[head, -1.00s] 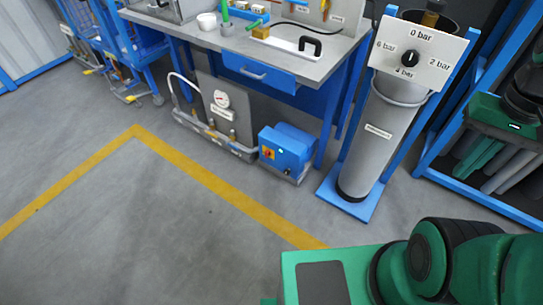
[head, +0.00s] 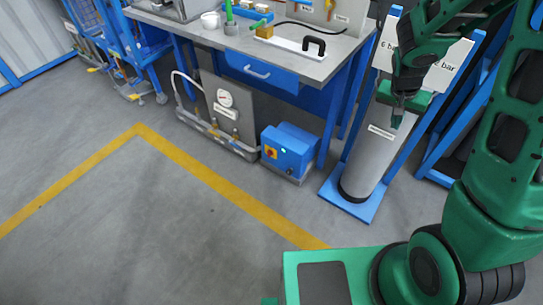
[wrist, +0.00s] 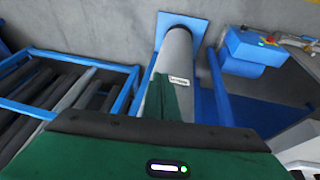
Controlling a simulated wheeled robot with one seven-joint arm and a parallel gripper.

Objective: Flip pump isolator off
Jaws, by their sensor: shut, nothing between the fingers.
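The blue pump box (head: 291,148) stands on the floor under the right side of the workbench. A small yellow plate with a red switch (head: 270,152) is on its left front face; I cannot read the switch position. The box also shows at the upper right of the wrist view (wrist: 256,56), with a green light (wrist: 262,43) on it. My gripper (head: 397,118) is shut and empty, pointing down in front of the grey cylinder, to the right of the box and well apart from it. In the wrist view, its green fingers (wrist: 168,95) overlap the cylinder.
The grey cylinder (head: 370,158) stands on a blue base (head: 348,203), with a dial panel behind my arm. Left of the box is a gauge panel (head: 222,100). The workbench (head: 315,68) overhangs the box. The floor in front (head: 190,225) is clear.

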